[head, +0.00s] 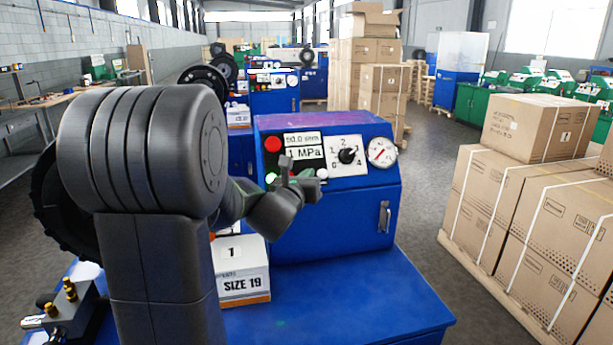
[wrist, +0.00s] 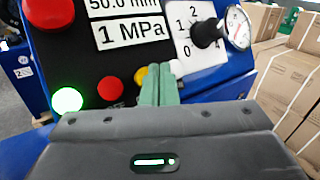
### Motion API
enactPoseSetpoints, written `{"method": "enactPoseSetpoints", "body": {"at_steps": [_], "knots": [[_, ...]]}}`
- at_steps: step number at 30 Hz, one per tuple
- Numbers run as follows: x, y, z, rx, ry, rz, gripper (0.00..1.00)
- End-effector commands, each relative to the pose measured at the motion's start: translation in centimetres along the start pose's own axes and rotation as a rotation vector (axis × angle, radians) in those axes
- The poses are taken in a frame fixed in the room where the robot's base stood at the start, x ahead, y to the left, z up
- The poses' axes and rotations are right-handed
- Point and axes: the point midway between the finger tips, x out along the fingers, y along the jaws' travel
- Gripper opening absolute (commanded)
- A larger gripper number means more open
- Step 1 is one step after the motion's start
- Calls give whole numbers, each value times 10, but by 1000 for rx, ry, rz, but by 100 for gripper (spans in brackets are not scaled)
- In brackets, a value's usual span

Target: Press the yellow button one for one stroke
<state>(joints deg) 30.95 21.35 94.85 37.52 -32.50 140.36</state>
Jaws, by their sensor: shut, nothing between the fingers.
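The yellow button (wrist: 140,75) shows in the wrist view at the lower edge of the black control panel, between a small red button (wrist: 110,90) and a white one (wrist: 176,67). My gripper (wrist: 159,72) is shut, its green fingers empty and pointing at the panel. The fingers overlap the right side of the yellow button in the picture; I cannot tell whether they touch it. In the head view my gripper (head: 285,168) is in front of the panel of the blue machine (head: 335,225) and hides the yellow button.
The panel also has a large red button (head: 272,144), a lit green button (wrist: 67,100), a display reading 1 MPa (head: 304,153), a dial (head: 347,155) and a gauge (head: 382,151). A SIZE 19 box (head: 242,280) stands on the bench. Cartons (head: 530,215) are stacked at the right.

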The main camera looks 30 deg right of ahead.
Motion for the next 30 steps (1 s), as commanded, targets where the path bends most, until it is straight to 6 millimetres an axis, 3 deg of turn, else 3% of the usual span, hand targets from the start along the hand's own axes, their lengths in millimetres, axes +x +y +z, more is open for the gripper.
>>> {"method": "enactPoseSetpoints", "body": {"at_steps": [30], "knots": [[6, 4, -4, 0, 0, 0, 0]]}}
